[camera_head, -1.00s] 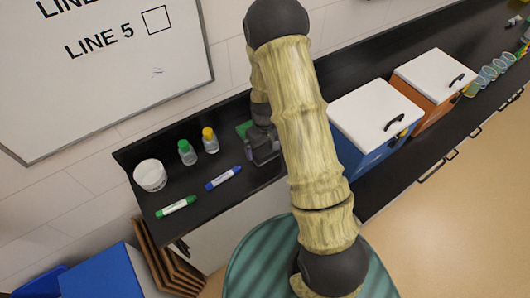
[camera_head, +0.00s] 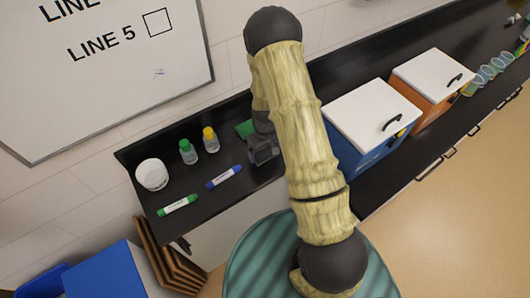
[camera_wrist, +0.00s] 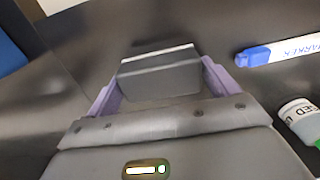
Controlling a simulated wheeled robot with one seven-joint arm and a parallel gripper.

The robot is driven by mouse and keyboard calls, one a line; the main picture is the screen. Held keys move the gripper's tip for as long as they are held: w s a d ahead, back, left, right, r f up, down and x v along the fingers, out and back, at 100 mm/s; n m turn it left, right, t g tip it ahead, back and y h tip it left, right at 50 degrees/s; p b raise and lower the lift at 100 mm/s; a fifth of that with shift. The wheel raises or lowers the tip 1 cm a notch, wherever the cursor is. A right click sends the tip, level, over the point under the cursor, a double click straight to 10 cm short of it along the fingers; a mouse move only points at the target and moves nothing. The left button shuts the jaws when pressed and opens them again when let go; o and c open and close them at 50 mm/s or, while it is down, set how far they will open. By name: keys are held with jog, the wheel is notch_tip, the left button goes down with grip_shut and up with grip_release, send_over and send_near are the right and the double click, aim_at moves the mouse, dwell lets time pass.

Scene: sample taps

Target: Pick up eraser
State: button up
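The eraser (camera_wrist: 160,76), a dark grey block with a pale strip along its far edge, lies between the two purple fingers of my gripper (camera_wrist: 161,85) in the wrist view. The fingers are spread wide, one on each side of it, close to its ends. I see no clear grip on it. In the head view my gripper (camera_head: 263,150) is low over the black counter (camera_head: 215,200), and the eraser is hidden there by my arm.
A blue marker (camera_head: 224,177), a green marker (camera_head: 178,205), a white cup (camera_head: 152,174), a green-capped bottle (camera_head: 188,152) and a yellow-capped bottle (camera_head: 210,140) stand or lie left of my gripper. A green item (camera_head: 245,129) is behind it. A blue box (camera_head: 370,125) stands to the right.

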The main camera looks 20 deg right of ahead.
aim_at(265, 150)
jog(key=c, duration=0.5)
notch_tip(265, 150, up, 10)
jog(key=b, duration=0.2)
jog(key=shift+b, duration=0.4)
jog(key=o, duration=0.3)
jog(key=shift+c, duration=1.1)
